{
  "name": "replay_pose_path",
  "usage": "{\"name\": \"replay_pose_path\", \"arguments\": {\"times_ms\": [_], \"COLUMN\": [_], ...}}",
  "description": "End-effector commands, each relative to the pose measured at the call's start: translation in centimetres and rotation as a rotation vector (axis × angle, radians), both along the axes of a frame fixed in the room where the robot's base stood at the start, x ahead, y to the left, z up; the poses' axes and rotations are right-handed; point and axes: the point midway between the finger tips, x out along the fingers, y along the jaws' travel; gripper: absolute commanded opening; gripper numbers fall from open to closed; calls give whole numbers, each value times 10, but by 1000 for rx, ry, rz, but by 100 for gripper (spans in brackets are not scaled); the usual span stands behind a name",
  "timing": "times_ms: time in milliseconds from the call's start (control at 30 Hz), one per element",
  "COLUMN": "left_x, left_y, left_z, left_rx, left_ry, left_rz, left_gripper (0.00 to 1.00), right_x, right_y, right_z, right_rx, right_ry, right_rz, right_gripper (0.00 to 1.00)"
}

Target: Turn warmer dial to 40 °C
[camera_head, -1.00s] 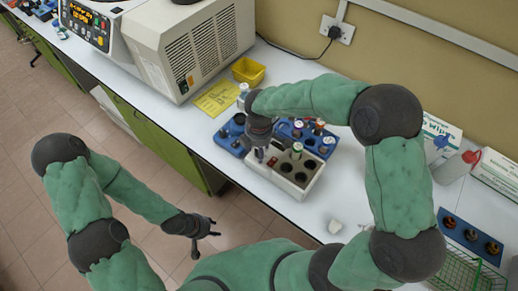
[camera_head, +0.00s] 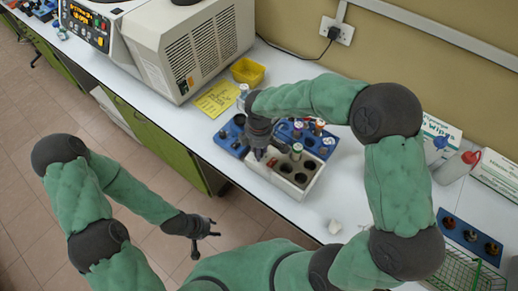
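The warmer looks to be the pale grey block (camera_head: 311,184) with several round dark wells, on the white bench. A small red spot (camera_head: 273,163) shows on its top near the left end. I cannot make out the dial or its setting; my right gripper covers part of that end. My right gripper (camera_head: 262,153) points down at the warmer's left end. Its fingers are small and dark, so I cannot tell whether they are open, shut or touching anything. My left gripper (camera_head: 206,243) hangs over the floor in front of the bench, fingers apart and empty.
Blue racks (camera_head: 301,128) with vials stand behind and left of the warmer. A large white machine (camera_head: 190,50), a yellow note (camera_head: 217,98) and a yellow tray (camera_head: 248,71) lie further left. Bottles, a blue rack (camera_head: 447,223) and a green wire basket (camera_head: 465,271) are at the right.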

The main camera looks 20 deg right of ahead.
Motion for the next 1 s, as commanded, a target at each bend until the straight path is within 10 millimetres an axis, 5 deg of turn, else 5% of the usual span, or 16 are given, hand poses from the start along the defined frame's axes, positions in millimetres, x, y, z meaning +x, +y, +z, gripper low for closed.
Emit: {"name": "replay_pose_path", "arguments": {"times_ms": [600, 1000], "left_x": [0, 0], "left_y": [0, 0], "left_z": [-3, -4], "left_rx": [0, 0], "left_ry": [0, 0], "left_rz": [0, 0], "left_gripper": [40, 40], "right_x": [0, 0], "right_y": [0, 0], "right_z": [-1, -1], "right_rx": [0, 0], "right_ry": [1, 1], "right_rz": [-510, -654], "right_gripper": [0, 0]}}
